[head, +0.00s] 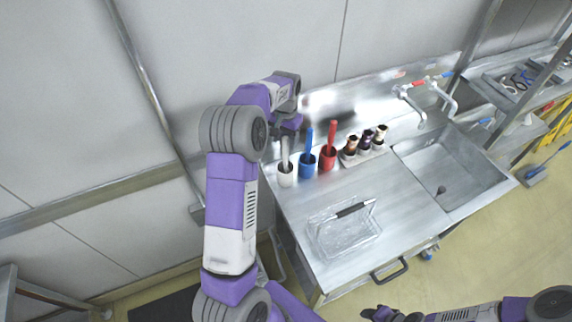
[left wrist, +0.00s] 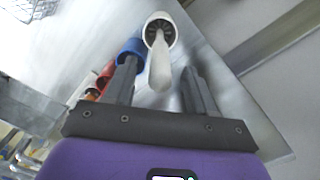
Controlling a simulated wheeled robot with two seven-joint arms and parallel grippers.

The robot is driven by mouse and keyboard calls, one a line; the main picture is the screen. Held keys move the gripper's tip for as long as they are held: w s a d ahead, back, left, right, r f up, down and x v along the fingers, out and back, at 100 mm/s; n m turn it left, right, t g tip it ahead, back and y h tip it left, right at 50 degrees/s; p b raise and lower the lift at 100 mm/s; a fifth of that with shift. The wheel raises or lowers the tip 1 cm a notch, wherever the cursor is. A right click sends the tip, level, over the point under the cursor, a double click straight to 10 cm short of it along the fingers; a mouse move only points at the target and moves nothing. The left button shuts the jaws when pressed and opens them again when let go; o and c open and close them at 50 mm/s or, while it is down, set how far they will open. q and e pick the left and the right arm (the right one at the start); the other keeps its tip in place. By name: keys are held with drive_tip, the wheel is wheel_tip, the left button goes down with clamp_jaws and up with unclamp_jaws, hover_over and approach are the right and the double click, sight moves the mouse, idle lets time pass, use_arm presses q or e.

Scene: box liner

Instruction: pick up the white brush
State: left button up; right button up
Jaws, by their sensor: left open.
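The white brush (head: 285,153) stands handle up in a white cup (head: 286,178) at the left end of the steel counter. In the left wrist view its pale handle (left wrist: 159,66) points toward my left gripper (left wrist: 160,90) and lies between the two open fingers, with no contact visible. The white cup rim (left wrist: 160,20) shows beyond it. In the head view my left gripper (head: 286,128) is right above the brush, partly hidden by my own wrist.
A blue cup with a blue brush (head: 307,165) and a red cup with a red brush (head: 328,155) stand close to the right. Several dark bottles (head: 365,142) follow. A clear tray (head: 342,232) with a dark-handled item lies in front. A sink (head: 450,170) is at right.

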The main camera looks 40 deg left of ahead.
use_arm(q)
drive_tip(key=shift+f, duration=0.75)
clamp_jaws()
drive_tip(key=shift+r, duration=0.1)
